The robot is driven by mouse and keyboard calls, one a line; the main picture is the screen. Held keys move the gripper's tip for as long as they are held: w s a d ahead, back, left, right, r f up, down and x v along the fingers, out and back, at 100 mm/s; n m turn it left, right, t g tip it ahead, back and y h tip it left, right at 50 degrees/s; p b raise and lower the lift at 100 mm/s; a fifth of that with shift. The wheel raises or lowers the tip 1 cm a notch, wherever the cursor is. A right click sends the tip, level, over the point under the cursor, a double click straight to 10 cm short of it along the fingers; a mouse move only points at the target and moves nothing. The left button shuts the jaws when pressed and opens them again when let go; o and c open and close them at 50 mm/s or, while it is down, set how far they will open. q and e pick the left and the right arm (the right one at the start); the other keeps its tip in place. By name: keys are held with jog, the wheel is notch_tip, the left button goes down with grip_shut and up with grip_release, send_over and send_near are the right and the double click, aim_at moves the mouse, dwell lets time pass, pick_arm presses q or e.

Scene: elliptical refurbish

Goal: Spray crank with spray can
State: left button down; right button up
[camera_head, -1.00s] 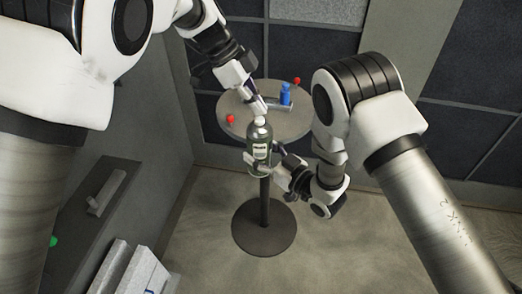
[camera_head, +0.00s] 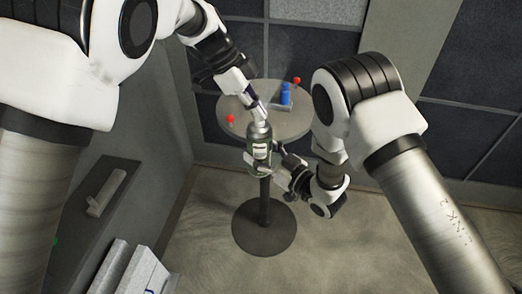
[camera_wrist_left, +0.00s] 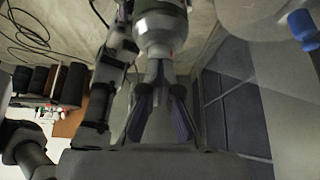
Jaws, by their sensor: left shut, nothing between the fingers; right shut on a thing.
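The spray can (camera_head: 260,150) is dark green with a pale label and a grey top. It stands roughly upright in front of the round table. My right gripper (camera_head: 258,171) is shut around its lower part. My left gripper (camera_head: 261,119) is shut and empty right at the can's top. In the left wrist view, its fingers (camera_wrist_left: 159,100) point at the can's grey top (camera_wrist_left: 158,42); whether they touch is unclear. On the table lies a grey piece (camera_head: 279,106) with a blue upright part (camera_head: 286,94), which may be the crank.
The round table (camera_head: 240,101) stands on a post with a round base (camera_head: 264,228). Two red knobs (camera_head: 230,119) (camera_head: 297,80) show at its edge. A grey cabinet (camera_head: 85,215) and white boxes (camera_head: 135,272) are at left. Floor right of the base is open.

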pick_arm(q)
jog(key=shift+r, duration=2.45)
jog(key=v, duration=1.2)
